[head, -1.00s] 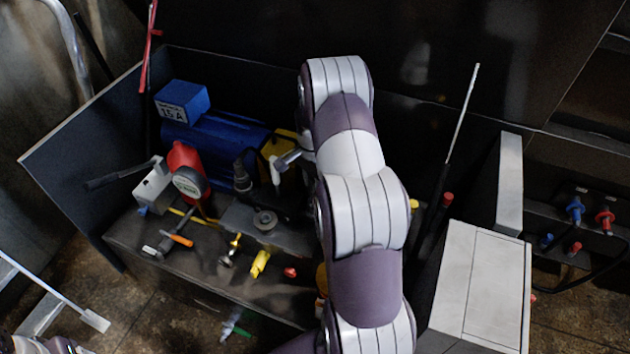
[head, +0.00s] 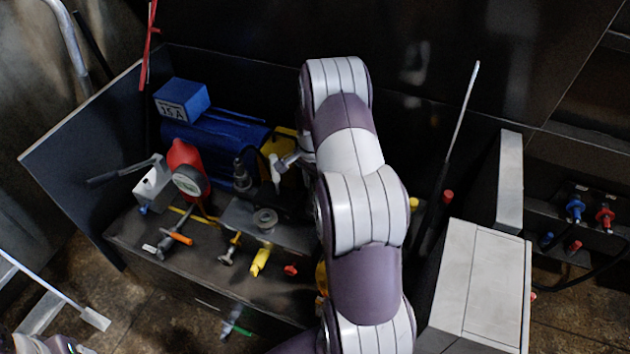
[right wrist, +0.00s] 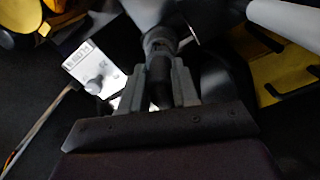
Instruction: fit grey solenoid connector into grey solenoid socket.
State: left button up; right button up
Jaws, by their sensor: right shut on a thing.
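My right gripper (right wrist: 160,88) is shut on a dark grey piece (right wrist: 160,72), seemingly the grey solenoid connector. Its jaws stand on both sides of the piece in the right wrist view. A round grey part (right wrist: 158,38) lies just beyond the fingertips, against the piece; I cannot tell whether this is the socket or whether the two are fitted. In the head view my right gripper (head: 277,168) is small and partly hidden, beside a dark stacked fitting (head: 242,176) on the hydraulic unit.
A blue motor (head: 225,135) with a blue box (head: 182,100) stands behind. Yellow and orange-handled parts line the front ledge. A grey cabinet (head: 485,280) stands right of my arm.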

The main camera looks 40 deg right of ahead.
jog(key=shift+f+b, duration=0.6)
jog(key=shift+f, duration=0.65)
jog(key=o, duration=1.1)
jog(key=shift+c, duration=0.3)
jog(key=shift+r, duration=0.15)
notch_tip(320, 180, up, 7)
jog(key=p, duration=0.6)
jog(key=shift+w, duration=0.1)
